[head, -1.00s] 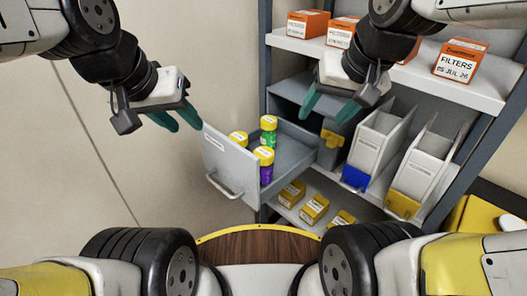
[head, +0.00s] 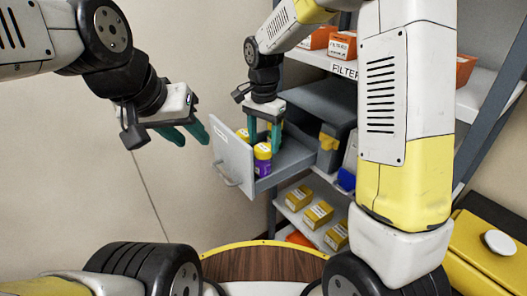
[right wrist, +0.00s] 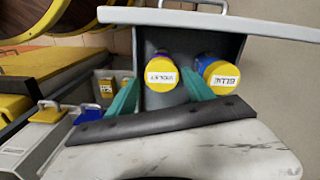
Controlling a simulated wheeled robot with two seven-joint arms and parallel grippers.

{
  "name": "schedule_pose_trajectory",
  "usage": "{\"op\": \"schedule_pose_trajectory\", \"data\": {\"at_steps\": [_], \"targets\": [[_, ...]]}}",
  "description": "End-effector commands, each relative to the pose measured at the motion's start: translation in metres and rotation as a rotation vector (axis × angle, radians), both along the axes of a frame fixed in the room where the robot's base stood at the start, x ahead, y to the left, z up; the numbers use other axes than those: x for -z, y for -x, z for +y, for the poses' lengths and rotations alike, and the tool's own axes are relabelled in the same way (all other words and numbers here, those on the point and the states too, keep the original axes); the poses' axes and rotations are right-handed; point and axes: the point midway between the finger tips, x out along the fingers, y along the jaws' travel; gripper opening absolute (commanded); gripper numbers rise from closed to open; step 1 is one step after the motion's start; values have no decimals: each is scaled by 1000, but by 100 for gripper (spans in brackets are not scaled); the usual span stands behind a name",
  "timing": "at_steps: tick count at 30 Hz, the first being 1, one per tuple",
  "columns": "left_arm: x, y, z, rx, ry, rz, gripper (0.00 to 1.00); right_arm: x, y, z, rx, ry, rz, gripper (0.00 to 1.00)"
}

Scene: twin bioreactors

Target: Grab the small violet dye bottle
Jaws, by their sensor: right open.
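The violet dye bottle (head: 262,168) has a yellow cap and stands upright at the front of the open grey drawer (head: 232,157). In the right wrist view its labelled cap (right wrist: 161,73) lies between my green fingers. My right gripper (head: 264,142) is open and points down over the drawer, its fingers around or just above the bottle; I cannot tell how deep they reach. A second yellow-capped bottle (right wrist: 218,74) with a blue body stands beside it, just outside one finger. My left gripper (head: 190,136) appears open and empty, left of the drawer.
Another yellow cap (head: 242,134) shows at the drawer's left side. Yellow boxes (head: 318,214) lie on the shelf below. Orange filter boxes (head: 342,44) stand on the upper shelf. My right arm hides much of the rack's right side. The wall at left is bare.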

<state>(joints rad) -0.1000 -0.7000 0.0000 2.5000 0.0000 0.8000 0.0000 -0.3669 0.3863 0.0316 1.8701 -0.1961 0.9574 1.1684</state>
Motion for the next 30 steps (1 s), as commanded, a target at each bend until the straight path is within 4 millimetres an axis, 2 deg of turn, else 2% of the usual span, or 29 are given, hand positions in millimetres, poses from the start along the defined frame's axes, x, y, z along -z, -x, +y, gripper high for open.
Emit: {"op": "schedule_pose_trajectory", "data": {"at_steps": [13, 23, 30], "targets": [[0, 0, 0, 0, 0, 0, 36, 60, 0, 3, -1, 0, 3, 61], [0, 0, 0, 0, 0, 0, 36, 66, 0, 3, -2, -1, -1, 61], [0, 0, 0, 0, 0, 0, 36, 66, 0, 3, -2, -1, -1, 14]]}}
